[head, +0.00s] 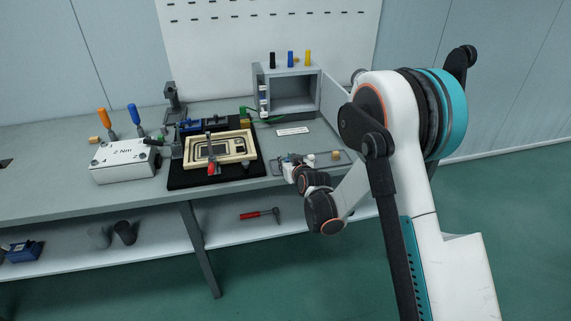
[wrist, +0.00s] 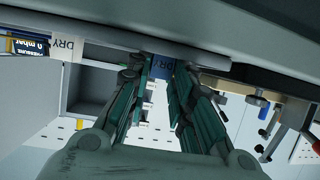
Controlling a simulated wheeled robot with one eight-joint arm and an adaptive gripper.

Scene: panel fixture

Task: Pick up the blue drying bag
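The blue drying bag (wrist: 163,67), with "DRY" printed on it, shows in the wrist view between the tips of my gripper (wrist: 163,75). The two fingers are apart, one on each side of the bag, and it fills most of the gap at the tips. I cannot tell whether they press on it. In the head view my gripper (head: 291,164) is low over the small tray (head: 333,165) at the bench's front edge. The bag is too small and covered there to make out clearly.
A pale "DRY" bag (wrist: 68,47) is left of the fingers in the wrist view. In the head view an open grey cabinet (head: 260,90) stands behind, a black mat (head: 183,180) with a framed panel (head: 236,158) lies left, and a white box (head: 124,172) sits farther left.

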